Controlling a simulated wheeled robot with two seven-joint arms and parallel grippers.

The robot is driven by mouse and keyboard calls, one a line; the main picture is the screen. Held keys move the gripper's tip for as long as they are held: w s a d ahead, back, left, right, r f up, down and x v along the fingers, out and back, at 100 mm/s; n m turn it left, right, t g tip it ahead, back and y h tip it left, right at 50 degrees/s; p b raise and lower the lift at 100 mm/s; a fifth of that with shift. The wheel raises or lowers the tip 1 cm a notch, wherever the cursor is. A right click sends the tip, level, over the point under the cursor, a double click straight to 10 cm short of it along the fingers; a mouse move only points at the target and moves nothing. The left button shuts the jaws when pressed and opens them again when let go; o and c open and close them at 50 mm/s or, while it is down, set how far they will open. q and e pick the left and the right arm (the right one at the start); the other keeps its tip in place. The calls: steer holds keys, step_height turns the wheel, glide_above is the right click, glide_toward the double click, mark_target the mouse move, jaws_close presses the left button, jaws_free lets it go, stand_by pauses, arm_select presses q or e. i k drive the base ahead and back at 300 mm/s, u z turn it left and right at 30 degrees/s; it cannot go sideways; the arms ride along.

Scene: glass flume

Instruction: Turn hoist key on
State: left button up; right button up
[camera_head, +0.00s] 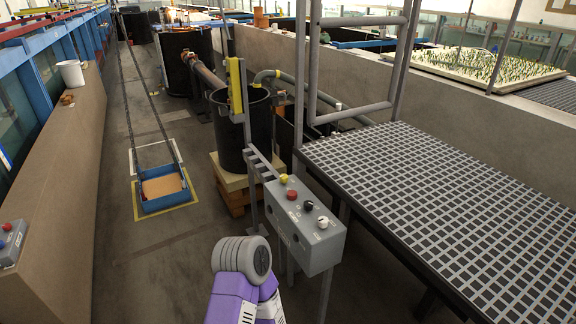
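A grey control box (304,228) stands on grey legs at the centre, left of the grated platform. Its sloping top carries a red button (292,194), a black knob (308,206) and a pale knob (323,222), with small markings beside them. A yellow knob (284,178) shows at its back edge. I cannot tell which control is the hoist key or how it is turned. A purple and grey link of my arm (243,285) rises at the bottom, left of the box and apart from it in the picture. Neither gripper shows.
A dark grated platform (450,205) with a grey rail fills the right side. Behind the box stand a black barrel (243,130) and pipes. A blue tray (165,190) lies on the aisle floor. Another button box (10,243) sits on the left wall.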

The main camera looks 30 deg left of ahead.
mark_target(283, 178)
steer(key=u, duration=0.7)
steer(key=i, duration=0.85)
steer(key=u, duration=0.95)
